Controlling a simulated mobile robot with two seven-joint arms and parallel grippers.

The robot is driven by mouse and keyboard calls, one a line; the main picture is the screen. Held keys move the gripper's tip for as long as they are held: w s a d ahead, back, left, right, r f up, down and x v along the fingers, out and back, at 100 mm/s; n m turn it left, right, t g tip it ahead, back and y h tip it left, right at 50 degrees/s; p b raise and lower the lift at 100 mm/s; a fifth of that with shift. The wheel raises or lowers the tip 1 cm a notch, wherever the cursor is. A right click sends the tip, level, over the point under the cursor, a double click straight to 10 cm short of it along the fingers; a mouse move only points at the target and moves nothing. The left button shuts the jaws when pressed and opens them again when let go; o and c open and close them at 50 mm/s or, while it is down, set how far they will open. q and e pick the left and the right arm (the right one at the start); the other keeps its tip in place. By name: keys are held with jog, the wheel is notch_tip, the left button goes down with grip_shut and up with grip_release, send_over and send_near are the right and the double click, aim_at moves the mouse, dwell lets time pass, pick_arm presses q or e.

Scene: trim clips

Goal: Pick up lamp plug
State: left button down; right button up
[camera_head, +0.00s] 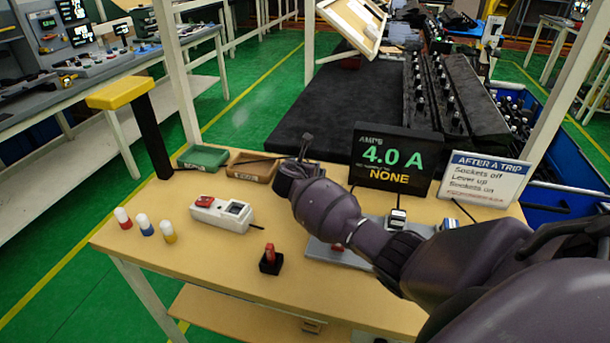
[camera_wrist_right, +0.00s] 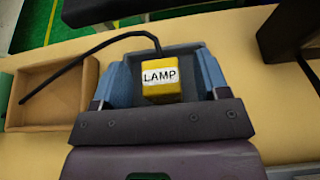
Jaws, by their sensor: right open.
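The lamp plug (camera_wrist_right: 161,80) is a yellow block with a white LAMP label and a black cord, seen in the right wrist view. It sits between the spread blue-grey fingers of my right gripper (camera_wrist_right: 161,72), with the jaws open around it. Whether a finger touches it I cannot tell. In the head view my right gripper (camera_head: 294,174) points down over the back middle of the workbench (camera_head: 200,262), and the arm and gripper hide the plug there. My left gripper is not in view.
A brown tray (camera_head: 252,166) and green tray (camera_head: 203,157) lie left of my right gripper. Nearby are a white switch box (camera_head: 221,213), a red lever (camera_head: 270,258) and three white-topped pegs (camera_head: 145,225). The 4.0 A display (camera_head: 393,158) and trip sign (camera_head: 484,178) stand right.

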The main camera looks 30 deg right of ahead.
jog(key=shift+w+d+f, duration=0.1)
jog(key=shift+w+d, duration=0.05)
jog(key=c, duration=1)
jog(key=shift+c, duration=0.2)
jog(key=shift+r, duration=0.65)
notch_tip(320, 180, up, 19)
jog(key=p, duration=0.2)
